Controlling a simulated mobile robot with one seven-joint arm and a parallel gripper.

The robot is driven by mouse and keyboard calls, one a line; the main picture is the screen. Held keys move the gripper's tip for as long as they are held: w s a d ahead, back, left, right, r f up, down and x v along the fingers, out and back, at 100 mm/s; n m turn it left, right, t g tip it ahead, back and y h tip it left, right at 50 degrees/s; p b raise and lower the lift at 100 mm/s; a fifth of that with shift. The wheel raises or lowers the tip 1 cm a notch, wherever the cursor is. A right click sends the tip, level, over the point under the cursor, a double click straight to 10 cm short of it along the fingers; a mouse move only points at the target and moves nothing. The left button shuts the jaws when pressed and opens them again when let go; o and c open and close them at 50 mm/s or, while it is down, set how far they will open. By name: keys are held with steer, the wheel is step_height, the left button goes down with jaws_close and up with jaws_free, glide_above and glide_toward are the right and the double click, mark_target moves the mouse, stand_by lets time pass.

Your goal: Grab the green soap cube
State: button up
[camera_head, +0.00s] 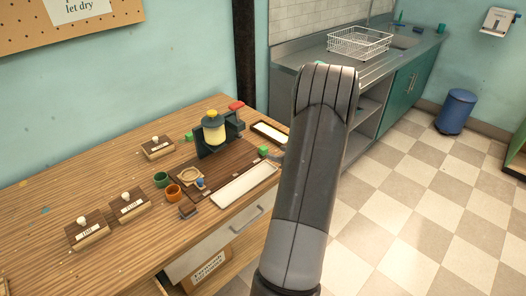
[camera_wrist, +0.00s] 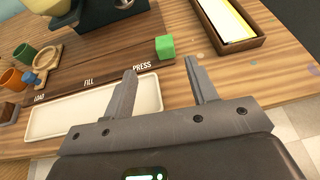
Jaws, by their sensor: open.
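A bright green cube (camera_wrist: 165,46) sits on the board's far strip, just past the word PRESS, in the wrist view. In the head view a green cube (camera_head: 263,151) shows beside the white tray, just left of my arm. My gripper (camera_wrist: 160,66) is open and empty, its two fingers pointing toward the cube. The cube appears beyond the fingertips, roughly in line with the gap between them, and not between the fingers. In the head view my arm hides most of the gripper. A second green block (camera_head: 188,136) lies left of the press.
A dark press with a yellow top (camera_head: 213,130) stands behind the board. A long white tray (camera_wrist: 95,108) lies near the table's front edge. A wooden tray (camera_wrist: 228,22) with white and yellow contents is right of the cube. Orange (camera_head: 173,193) and green (camera_head: 161,179) cups stand left.

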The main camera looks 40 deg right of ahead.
mark_target(266, 150)
steer(key=shift+s+d+f+m, duration=0.15)
steer(key=shift+d+f+m, duration=0.15)
steer(key=shift+d, duration=0.1)
steer(key=shift+w+d+f, duration=0.1)
steer(key=shift+w+f, duration=0.05)
steer(key=shift+w, duration=0.05)
steer(key=x, duration=1)
steer(key=shift+w, duration=0.15)
steer(key=shift+c, duration=0.5)
steer(key=c, duration=0.9)
